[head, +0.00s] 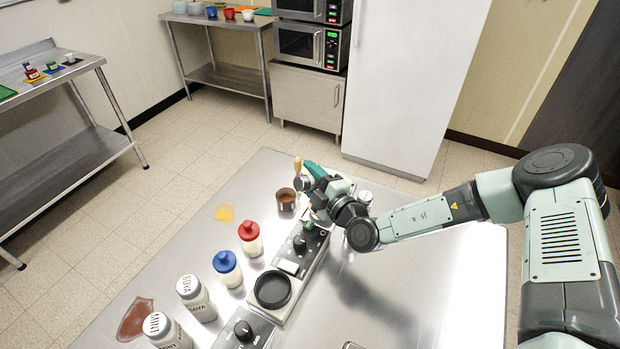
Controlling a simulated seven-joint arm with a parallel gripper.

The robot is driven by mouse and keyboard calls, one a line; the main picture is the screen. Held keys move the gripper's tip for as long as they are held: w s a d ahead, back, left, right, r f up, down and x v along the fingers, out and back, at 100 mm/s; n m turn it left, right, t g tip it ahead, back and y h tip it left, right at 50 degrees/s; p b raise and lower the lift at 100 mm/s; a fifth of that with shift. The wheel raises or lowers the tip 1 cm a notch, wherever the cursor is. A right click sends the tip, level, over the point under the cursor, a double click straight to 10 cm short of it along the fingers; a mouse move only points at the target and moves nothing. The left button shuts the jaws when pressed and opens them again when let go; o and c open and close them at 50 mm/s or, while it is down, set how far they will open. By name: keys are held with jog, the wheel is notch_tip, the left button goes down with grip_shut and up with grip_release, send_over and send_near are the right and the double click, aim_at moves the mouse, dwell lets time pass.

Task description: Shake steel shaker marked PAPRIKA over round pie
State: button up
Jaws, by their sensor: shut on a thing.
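In the head view my gripper (308,182) is above the far part of the steel table, just right of a brown cup (286,200). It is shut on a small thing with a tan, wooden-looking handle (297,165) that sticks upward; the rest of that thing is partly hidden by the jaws. I cannot read PAPRIKA anywhere. A shaker-like container (365,197) stands partly hidden behind my arm, its label unreadable. White shakers marked MINT (166,331) and SOYA (196,299) stand at the near left. I cannot make out a round pie.
A grey device with a round black dish (272,289) and knobs runs along the middle of the table. Red-capped (250,240) and blue-capped (227,269) bottles stand left of it. The table's right part looks mostly clear.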

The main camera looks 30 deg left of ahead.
jog(key=shift+f, duration=1.05)
notch_tip(320, 180, up, 2)
jog(key=shift+r, duration=0.2)
jog(key=n, duration=0.2)
jog(key=w+n, duration=0.1)
jog(key=n, duration=0.1)
jog(key=shift+d+f+n, duration=0.15)
jog(key=shift+d+n, duration=0.05)
jog(key=shift+n, duration=0.1)
jog(key=n, duration=0.4)
jog(key=w+n, duration=0.1)
jog(key=n, duration=0.1)
jog(key=shift+d+f, duration=0.2)
jog(key=shift+d, duration=0.1)
jog(key=n, duration=0.2)
jog(key=r+n, duration=0.1)
jog(key=n, duration=0.2)
jog(key=shift+w+d+n, duration=0.1)
jog(key=shift+w+n, duration=0.1)
jog(key=shift+n, duration=0.1)
jog(key=n, duration=0.3)
jog(key=r+n, duration=0.1)
jog(key=n, duration=0.2)
jog(key=shift+w+d, duration=0.1)
jog(key=shift+w, duration=0.1)
